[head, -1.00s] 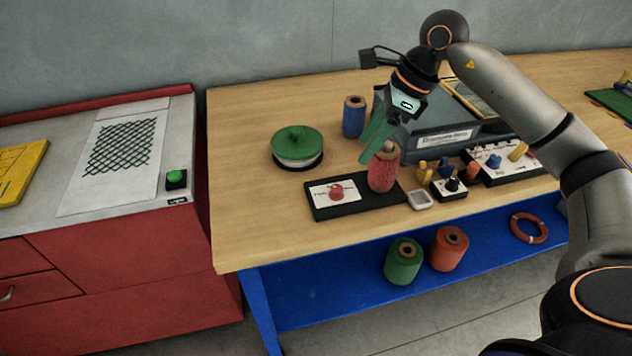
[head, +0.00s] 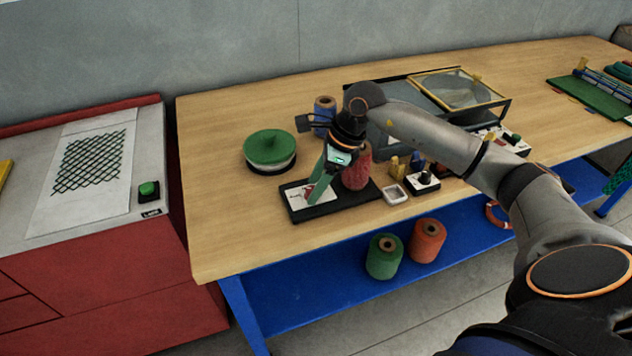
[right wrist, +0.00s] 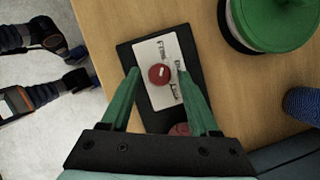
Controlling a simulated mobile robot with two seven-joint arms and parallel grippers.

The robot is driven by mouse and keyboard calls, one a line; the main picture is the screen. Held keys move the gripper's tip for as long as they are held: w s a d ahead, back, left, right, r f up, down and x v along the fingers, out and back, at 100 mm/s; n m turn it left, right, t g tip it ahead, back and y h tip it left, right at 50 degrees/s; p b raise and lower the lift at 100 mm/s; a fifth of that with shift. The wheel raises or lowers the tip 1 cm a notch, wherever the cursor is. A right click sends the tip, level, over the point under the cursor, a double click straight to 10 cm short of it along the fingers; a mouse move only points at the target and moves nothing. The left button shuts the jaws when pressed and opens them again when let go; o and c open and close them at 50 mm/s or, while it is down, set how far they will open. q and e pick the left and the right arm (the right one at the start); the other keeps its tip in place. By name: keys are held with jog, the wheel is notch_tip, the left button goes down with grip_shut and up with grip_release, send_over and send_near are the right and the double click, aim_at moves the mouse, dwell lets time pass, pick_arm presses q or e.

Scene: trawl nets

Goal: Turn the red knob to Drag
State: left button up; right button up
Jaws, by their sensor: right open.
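The red knob (right wrist: 159,74) sits on a white label card (right wrist: 156,50) on a black base plate (head: 298,213). Printed words run along the card's right side in the right wrist view, too small and partly covered to read surely. A short white mark shows on the knob. My right gripper (right wrist: 157,72) is open, with its green fingers on either side of the knob in that view. Whether they touch it cannot be told. In the head view the right gripper (head: 309,199) points down at the card and hides most of the knob. My left gripper is not in view.
A red spool (head: 357,170) stands on the base plate right beside the gripper. A green-lidded round container (head: 270,148) and a blue spool (head: 323,112) stand behind. A small grey tray (head: 396,195) lies to the right. The table's front left is bare.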

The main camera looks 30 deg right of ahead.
grip_shut()
dwell(0.5)
